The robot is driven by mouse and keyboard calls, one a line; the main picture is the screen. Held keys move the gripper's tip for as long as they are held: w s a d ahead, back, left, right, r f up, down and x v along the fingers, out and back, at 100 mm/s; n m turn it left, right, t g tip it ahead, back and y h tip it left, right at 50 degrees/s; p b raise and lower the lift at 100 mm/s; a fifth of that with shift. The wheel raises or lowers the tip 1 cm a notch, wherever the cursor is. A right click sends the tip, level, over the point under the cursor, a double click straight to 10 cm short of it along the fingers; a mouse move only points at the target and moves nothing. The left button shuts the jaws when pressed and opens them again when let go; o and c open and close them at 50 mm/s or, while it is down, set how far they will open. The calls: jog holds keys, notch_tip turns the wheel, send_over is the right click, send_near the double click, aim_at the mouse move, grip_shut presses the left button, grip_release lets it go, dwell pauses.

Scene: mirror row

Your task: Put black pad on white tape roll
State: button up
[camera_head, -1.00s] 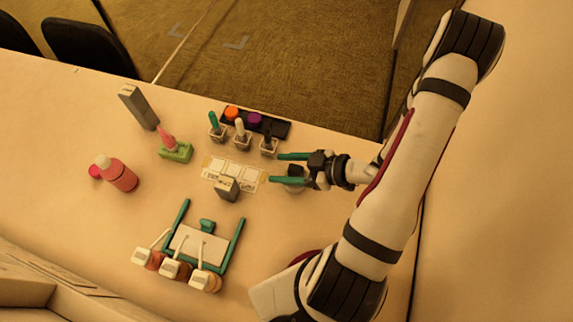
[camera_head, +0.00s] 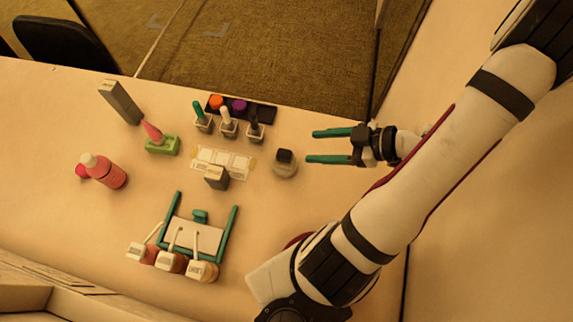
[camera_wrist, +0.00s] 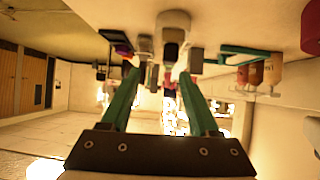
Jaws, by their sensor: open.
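The black pad (camera_head: 285,156) sits on top of the white tape roll (camera_head: 284,170), right of the card on the table. In the wrist view the black pad (camera_wrist: 171,51) and the pale roll (camera_wrist: 173,20) show beyond the fingertips, near the top. My gripper (camera_head: 311,147), with two long teal fingers, is open and empty to the right of the roll, apart from it. The open fingers also show in the wrist view (camera_wrist: 158,73), with nothing between them.
A small grey block (camera_head: 216,178) stands at the card (camera_head: 238,162). A teal frame (camera_head: 236,225) with several bottles is at the front. A pink bottle (camera_head: 106,172) is at left. The table around my gripper is clear.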

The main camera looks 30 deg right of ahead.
jog(key=w+d+r+m+g+h, duration=0.2)
jog(key=w+d+r+m+h, duration=0.6)
jog(key=h, duration=0.4)
jog(key=s+a+r+m+g+y, duration=0.2)
jog(key=s+a, duration=0.6)
jog(key=a, duration=0.4)
jog(key=s+a+r+m+g+y, duration=0.3)
jog(key=s+a, duration=0.5)
jog(key=a, duration=0.5)
jog(key=shift+a+m+g+y, duration=0.15)
jog(key=shift+m+g+y, duration=0.4)
jog(key=shift+g, duration=0.35)
jog(key=shift+r, duration=0.1)
